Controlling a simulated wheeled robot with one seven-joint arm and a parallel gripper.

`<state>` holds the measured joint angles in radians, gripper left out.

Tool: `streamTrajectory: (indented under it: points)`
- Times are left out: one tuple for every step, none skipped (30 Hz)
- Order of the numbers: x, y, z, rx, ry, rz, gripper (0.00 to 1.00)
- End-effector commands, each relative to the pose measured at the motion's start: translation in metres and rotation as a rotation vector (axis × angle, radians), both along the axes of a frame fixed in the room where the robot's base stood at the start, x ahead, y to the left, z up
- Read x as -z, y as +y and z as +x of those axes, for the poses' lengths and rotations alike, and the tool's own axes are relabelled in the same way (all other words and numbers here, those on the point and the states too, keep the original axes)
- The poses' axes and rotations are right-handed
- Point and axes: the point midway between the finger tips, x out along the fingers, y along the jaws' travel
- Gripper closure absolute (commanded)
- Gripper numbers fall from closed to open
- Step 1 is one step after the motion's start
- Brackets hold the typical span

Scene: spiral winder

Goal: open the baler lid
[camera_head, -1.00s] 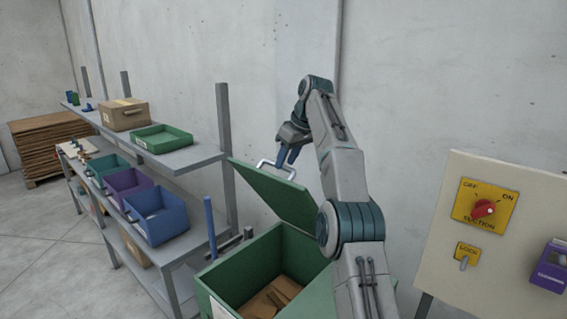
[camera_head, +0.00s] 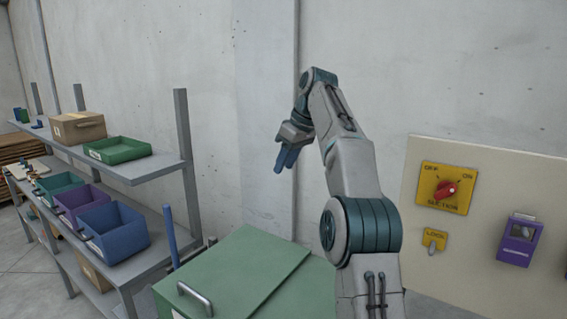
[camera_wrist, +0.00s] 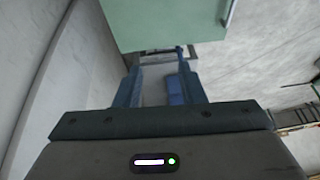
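The green baler (camera_head: 165,302) stands low in the middle of the head view. Its green lid (camera_head: 245,270) lies down over the top, hiding the inside. The lid's metal bar handle (camera_head: 195,298) is at its near left edge. My gripper (camera_head: 287,160) hangs in the air above and beyond the lid, apart from the handle, with its blue fingers pointing down. In the wrist view my gripper (camera_wrist: 158,85) has its fingers apart with nothing held between them. A green surface, likely the baler (camera_wrist: 165,22), shows beyond the fingertips.
A grey shelf rack (camera_head: 140,170) with colored bins and a cardboard box (camera_head: 78,128) stands at left. A blue post (camera_head: 170,236) rises beside the baler. A control panel (camera_head: 480,200) with a red suction knob (camera_head: 446,190) and lock switch stands at right. A wall is behind.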

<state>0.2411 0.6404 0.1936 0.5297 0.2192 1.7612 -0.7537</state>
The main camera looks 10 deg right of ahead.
Motion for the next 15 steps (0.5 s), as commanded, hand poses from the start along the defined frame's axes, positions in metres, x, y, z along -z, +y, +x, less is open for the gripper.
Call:
streamTrajectory:
  points:
    - [0.000, 0.000, 0.000, 0.001, 0.000, 0.000, 0.64]
    - [0.000, 0.000, 0.000, 0.001, 0.000, 0.000, 0.64]
    - [0.000, 0.001, -0.001, 0.002, 0.001, -0.001, 0.64]
    - [-0.001, 0.001, -0.001, 0.006, 0.000, -0.002, 0.64]
    - [-0.001, 0.003, -0.002, 0.009, 0.002, -0.003, 0.64]
    - [-0.002, 0.005, -0.005, 0.015, 0.005, -0.006, 0.64]
    - [-0.003, 0.007, -0.007, 0.022, 0.007, -0.008, 0.64]
    - [-0.003, 0.009, -0.009, 0.030, 0.009, -0.011, 0.64]
    - [-0.004, 0.012, -0.014, 0.045, 0.012, -0.017, 0.64]
    - [-0.005, 0.015, -0.017, 0.055, 0.015, -0.020, 0.64]
    - [-0.005, 0.018, -0.021, 0.070, 0.019, -0.026, 0.64]
    - [-0.005, 0.021, -0.027, 0.086, 0.023, -0.032, 0.64]
    - [-0.005, 0.024, -0.031, 0.100, 0.026, -0.036, 0.64]
    - [-0.004, 0.026, -0.036, 0.114, 0.029, -0.042, 0.64]
    - [-0.003, 0.029, -0.042, 0.132, 0.032, -0.046, 0.64]
